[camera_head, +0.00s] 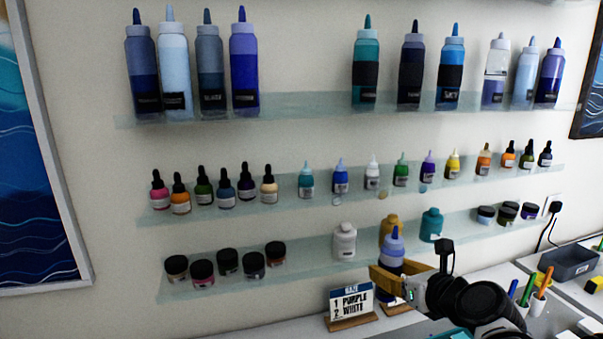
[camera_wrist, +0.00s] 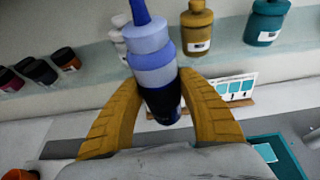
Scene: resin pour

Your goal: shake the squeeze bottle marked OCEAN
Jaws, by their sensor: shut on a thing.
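The bottle stands nozzle up, a little tilted in the wrist view. Its label is not readable, so I cannot tell whether it says OCEAN. Other squeeze bottles (camera_head: 243,70) stand on the top shelf, their labels mostly too small to read.
Shelves hold dropper bottles (camera_head: 225,190), jars (camera_head: 228,262) and a teal bottle (camera_head: 431,225). Markers (camera_head: 527,289) and a grey bin (camera_head: 569,263) are at right. The shelf edge is close behind the held bottle.

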